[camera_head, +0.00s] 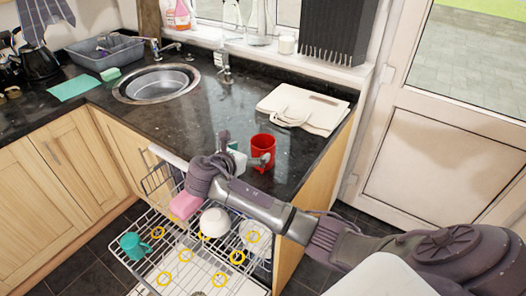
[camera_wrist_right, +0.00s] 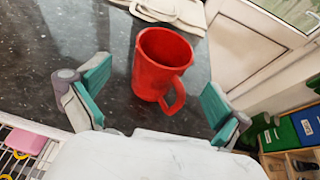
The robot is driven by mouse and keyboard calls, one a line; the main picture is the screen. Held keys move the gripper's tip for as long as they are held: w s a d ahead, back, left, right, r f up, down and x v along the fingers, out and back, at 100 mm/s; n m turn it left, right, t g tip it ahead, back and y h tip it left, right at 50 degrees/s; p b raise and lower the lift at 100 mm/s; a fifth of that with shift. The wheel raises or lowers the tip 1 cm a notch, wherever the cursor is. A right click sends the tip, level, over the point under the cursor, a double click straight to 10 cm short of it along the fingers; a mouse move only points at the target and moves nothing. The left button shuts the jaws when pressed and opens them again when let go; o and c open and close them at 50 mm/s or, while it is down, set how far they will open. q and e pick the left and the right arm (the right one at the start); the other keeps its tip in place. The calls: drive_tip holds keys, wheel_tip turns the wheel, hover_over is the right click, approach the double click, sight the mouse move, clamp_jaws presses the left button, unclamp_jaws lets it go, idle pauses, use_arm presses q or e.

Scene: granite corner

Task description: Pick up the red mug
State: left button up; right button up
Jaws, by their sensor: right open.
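The red mug (camera_head: 263,146) stands upright on the dark granite counter near its front edge. In the right wrist view the red mug (camera_wrist_right: 160,68) is close ahead, with its open top visible and its handle toward the lower right. My right gripper (camera_head: 243,152) is at the counter's front edge, just left of the mug in the head view. In the right wrist view my right gripper (camera_wrist_right: 155,95) is open, with its teal-padded fingers wide apart on either side of the mug and clear space beside it. My left gripper does not show.
An open dishwasher rack (camera_head: 190,262) below the counter holds a teal mug (camera_head: 135,246), a white bowl (camera_head: 214,222) and a pink block (camera_head: 186,204). Cream boards (camera_head: 318,108) lie behind the mug. A round sink (camera_head: 158,84) is at left; counter between is clear.

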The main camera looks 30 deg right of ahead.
sight(268, 142)
drive_tip(key=shift+x, duration=1.1)
drive_tip(key=x, duration=0.2)
drive_tip(key=p+x, duration=0.1)
drive_tip(key=x, duration=0.1)
drive_tip(key=shift+d+p, duration=0.3)
drive_tip(key=shift+d, duration=0.15)
drive_tip(key=shift+w+d+f, duration=0.15)
drive_tip(key=shift+d+f, duration=0.05)
drive_tip(key=shift+d, duration=0.05)
drive_tip(key=shift+a, duration=0.1)
drive_tip(key=shift+c, duration=0.3)
drive_tip(key=shift+r, duration=0.1)
drive_tip(key=c, duration=1.2)
